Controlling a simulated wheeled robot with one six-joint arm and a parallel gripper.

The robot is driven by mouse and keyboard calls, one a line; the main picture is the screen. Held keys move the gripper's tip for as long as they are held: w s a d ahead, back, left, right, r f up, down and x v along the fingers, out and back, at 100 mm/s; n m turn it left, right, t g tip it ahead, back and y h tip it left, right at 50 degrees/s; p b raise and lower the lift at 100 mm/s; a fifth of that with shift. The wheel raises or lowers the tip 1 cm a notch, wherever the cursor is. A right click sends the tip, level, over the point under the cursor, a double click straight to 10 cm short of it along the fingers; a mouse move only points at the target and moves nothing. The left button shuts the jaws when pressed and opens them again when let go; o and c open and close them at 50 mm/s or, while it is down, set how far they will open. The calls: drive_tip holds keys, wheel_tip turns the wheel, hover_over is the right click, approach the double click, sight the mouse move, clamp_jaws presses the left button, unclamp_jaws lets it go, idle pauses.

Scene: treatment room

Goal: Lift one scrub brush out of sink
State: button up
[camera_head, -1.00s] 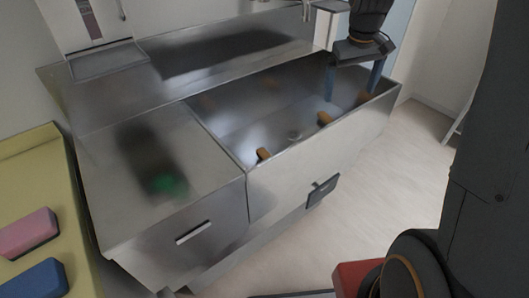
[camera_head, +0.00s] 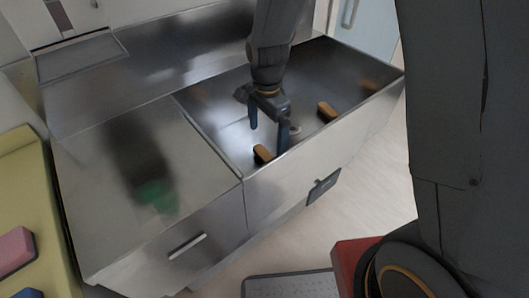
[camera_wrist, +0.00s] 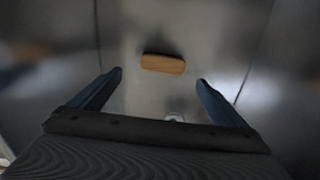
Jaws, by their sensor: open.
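The sink (camera_head: 225,108) is a deep metal basin set in a steel counter. Two scrub brushes with orange-brown backs lie in it: one brush (camera_head: 263,153) near the front left and another brush (camera_head: 327,111) farther right. My gripper (camera_head: 268,134) is over the sink, pointing down, with its blue fingers apart and nothing between them. In the wrist view, one brush (camera_wrist: 163,64) lies ahead of and between the fingertips, apart from them. My gripper (camera_wrist: 160,82) is open there too.
The sink's front wall (camera_head: 315,140) stands close to my gripper. A yellow surface (camera_head: 30,190) at far left carries a pink block (camera_head: 14,250). A drain (camera_head: 295,130) shows in the basin.

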sight(264, 153)
drive_tip(key=shift+s+a+f, duration=0.1)
drive_tip(key=shift+s+f, duration=0.05)
drive_tip(key=shift+f, duration=0.6)
drive_tip(key=shift+w+a+f+p, duration=0.15)
drive_tip(key=shift+f+p, duration=0.15)
drive_tip(key=shift+f, duration=1.35)
drive_tip(key=shift+w+a+f+p, duration=0.1)
drive_tip(key=shift+f+p, duration=0.2)
drive_tip(key=shift+f, duration=1.3)
drive_tip(key=c, duration=1.2)
drive_tip(key=shift+o, duration=0.2)
drive_tip(key=shift+r, duration=0.1)
